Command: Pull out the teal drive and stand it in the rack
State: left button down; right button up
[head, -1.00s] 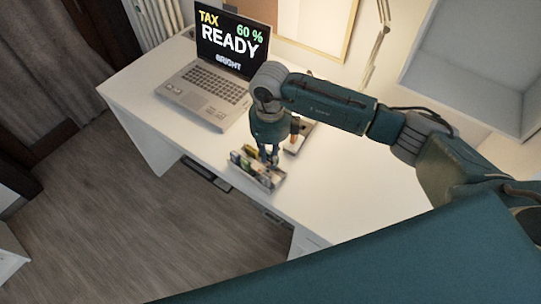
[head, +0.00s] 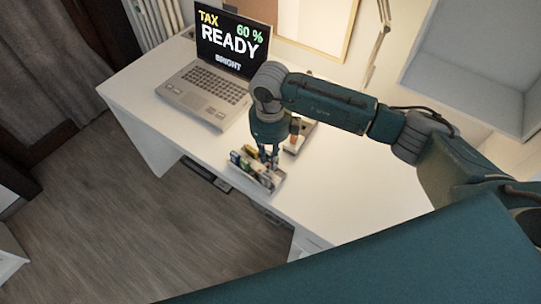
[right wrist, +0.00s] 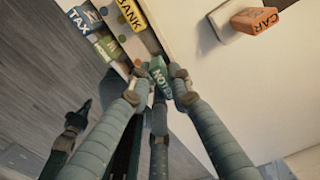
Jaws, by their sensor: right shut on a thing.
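The teal drive (right wrist: 158,76), with part of a "NOT" label showing, is between the fingers of my right gripper (right wrist: 159,88), which is shut on it. In the head view my right gripper (head: 269,157) points down at the rack (head: 265,184) on the desk's front edge. In the right wrist view the drive is at the rack's near end, beside the other drives. I cannot tell whether its lower end touches the rack floor. A blue TAX drive (right wrist: 80,22) and a yellow BANK drive (right wrist: 131,14) stand in the rack.
An orange CAR drive (right wrist: 255,21) is at a pale dock (right wrist: 224,27) behind the rack. A laptop (head: 205,92) reading "TAX 60 % READY" stands at the back left. The desk (head: 345,175) is clear to the right. The floor drops away before the front edge.

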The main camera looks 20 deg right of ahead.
jog(key=shift+f+b, duration=1.35)
jog(key=shift+f, duration=0.3)
jog(key=o, duration=1)
jog(key=shift+c, duration=0.2)
jog(key=shift+r, duration=0.1)
notch_tip(320, 180, up, 12)
